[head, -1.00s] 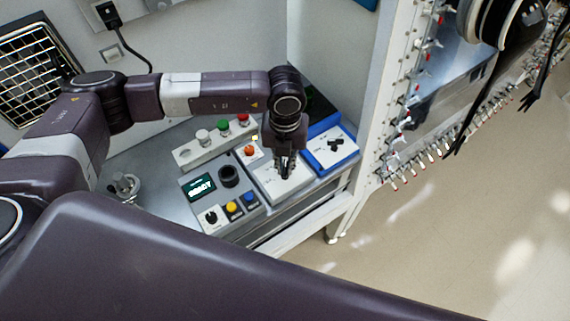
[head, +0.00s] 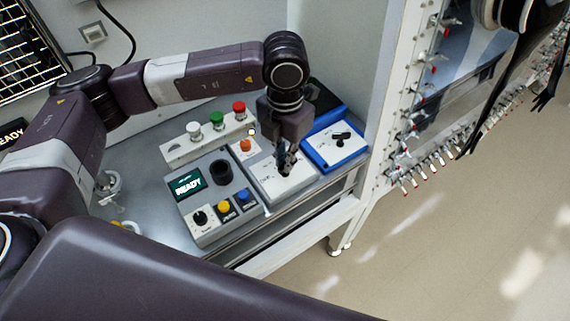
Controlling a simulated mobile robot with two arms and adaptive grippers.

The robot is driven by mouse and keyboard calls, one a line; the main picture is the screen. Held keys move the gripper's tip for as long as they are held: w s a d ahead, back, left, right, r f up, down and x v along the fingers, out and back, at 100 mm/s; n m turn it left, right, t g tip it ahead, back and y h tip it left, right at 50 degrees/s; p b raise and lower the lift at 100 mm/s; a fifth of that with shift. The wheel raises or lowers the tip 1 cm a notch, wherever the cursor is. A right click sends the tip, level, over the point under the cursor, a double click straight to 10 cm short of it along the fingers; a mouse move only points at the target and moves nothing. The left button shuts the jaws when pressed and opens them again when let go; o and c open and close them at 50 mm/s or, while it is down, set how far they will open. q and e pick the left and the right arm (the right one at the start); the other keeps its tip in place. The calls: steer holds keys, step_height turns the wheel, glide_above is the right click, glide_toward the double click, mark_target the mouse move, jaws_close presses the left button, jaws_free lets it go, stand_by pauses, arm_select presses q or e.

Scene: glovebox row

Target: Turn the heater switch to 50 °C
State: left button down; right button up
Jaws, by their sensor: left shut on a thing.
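My left gripper (head: 286,166) points down at a pale, flat-topped control box (head: 298,183) on the bench. Its fingers are shut on a small dark switch knob (head: 285,183) on that box, mostly hidden by the fingers. Some dark markings show on the box top, but they are too small to read, so I cannot tell the temperature setting. My right gripper is out of view.
A blue-framed box (head: 355,150) stands right. An orange button (head: 246,146) and a strip of coloured buttons (head: 178,152) lie behind.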

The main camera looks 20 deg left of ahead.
arm_select(q)
steer(key=shift+w+r+m, duration=0.1)
steer(key=shift+m, duration=0.2)
steer(key=c, duration=2)
jaws_free()
steer(key=shift+c, duration=0.2)
step_height(320, 180, up, 12)
